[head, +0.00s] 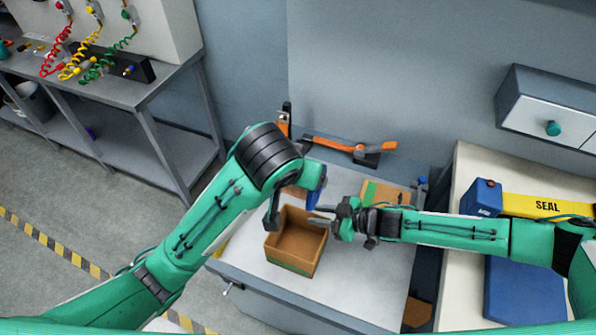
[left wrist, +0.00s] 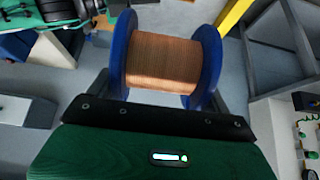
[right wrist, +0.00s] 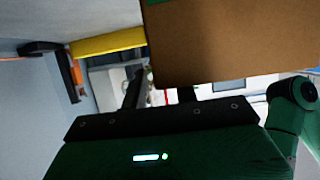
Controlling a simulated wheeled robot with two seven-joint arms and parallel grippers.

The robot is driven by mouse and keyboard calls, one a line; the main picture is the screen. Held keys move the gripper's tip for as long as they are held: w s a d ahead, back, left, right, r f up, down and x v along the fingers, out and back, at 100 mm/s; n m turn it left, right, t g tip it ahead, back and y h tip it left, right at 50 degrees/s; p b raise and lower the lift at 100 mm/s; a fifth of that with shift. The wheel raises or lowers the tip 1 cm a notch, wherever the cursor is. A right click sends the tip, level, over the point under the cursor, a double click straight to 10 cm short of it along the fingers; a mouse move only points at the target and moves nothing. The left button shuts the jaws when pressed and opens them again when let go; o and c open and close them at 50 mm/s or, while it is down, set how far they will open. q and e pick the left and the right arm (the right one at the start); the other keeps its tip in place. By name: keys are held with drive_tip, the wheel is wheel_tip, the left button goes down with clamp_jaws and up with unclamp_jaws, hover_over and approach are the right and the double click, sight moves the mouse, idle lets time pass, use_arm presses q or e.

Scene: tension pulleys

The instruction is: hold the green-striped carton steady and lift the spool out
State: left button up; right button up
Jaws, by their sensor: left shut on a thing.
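The green-striped carton (head: 289,256) stands open on the grey worktop, and its visible inside looks empty. The spool has blue flanges and copper-coloured wire; it shows in the left wrist view (left wrist: 160,62) between the fingers of my left gripper (left wrist: 160,92). In the head view its blue flange (head: 316,186) shows just above the carton's back edge, partly hidden by my left arm. My left gripper is shut on the spool. My right gripper (head: 320,215) is at the carton's upper right edge, fingers apart. In the right wrist view the carton wall (right wrist: 235,40) hides one fingertip; contact is unclear.
Another brown carton with green tape (head: 385,194) lies behind my right gripper. An orange-handled tool (head: 345,146) is at the worktop's back. A yellow SEAL dispenser (head: 547,206) and a blue block (head: 523,290) are on the right bench. The worktop's front right is clear.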

use_arm(q)
drive_tip(key=shift+r, duration=0.1)
use_arm(e)
drive_tip(key=v, duration=0.9)
drive_tip(key=shift+d+r, duration=0.2)
